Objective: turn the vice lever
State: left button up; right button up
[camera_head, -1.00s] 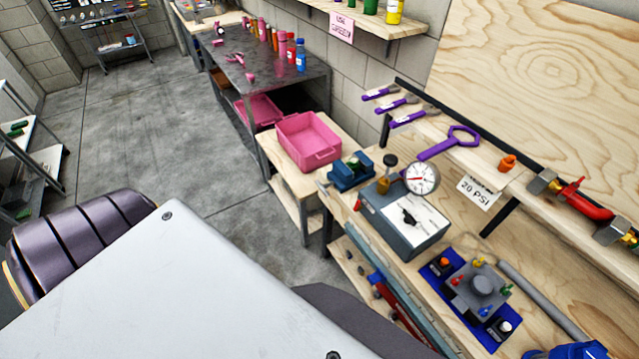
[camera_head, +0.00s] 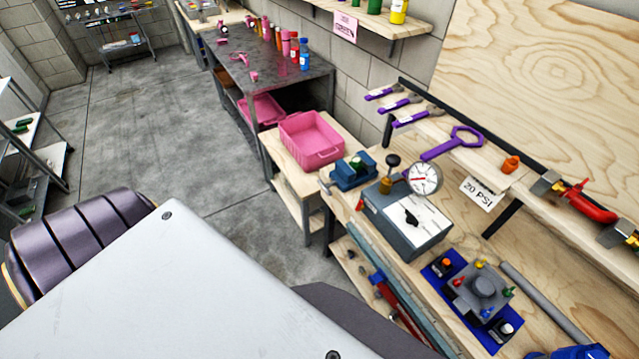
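A grey box with a round gauge (camera_head: 424,178) stands beside the blue device. A grey block on a blue mat (camera_head: 440,277) lies nearer. Purple-handled tools (camera_head: 455,143) lie on the raised shelf. A pink bin (camera_head: 311,141) sits on a low stand. The floor (camera_head: 160,150) is clear.

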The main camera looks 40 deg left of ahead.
aim_at(325, 186)
jog(key=l+u, duration=0.1)
jog(key=u, duration=0.3)
jog(key=k+l+u, duration=0.1)
jog(key=u, duration=0.3)
jog(key=k+u, duration=0.1)
jog(key=u, duration=0.3)
jog(key=i, duration=0.5)
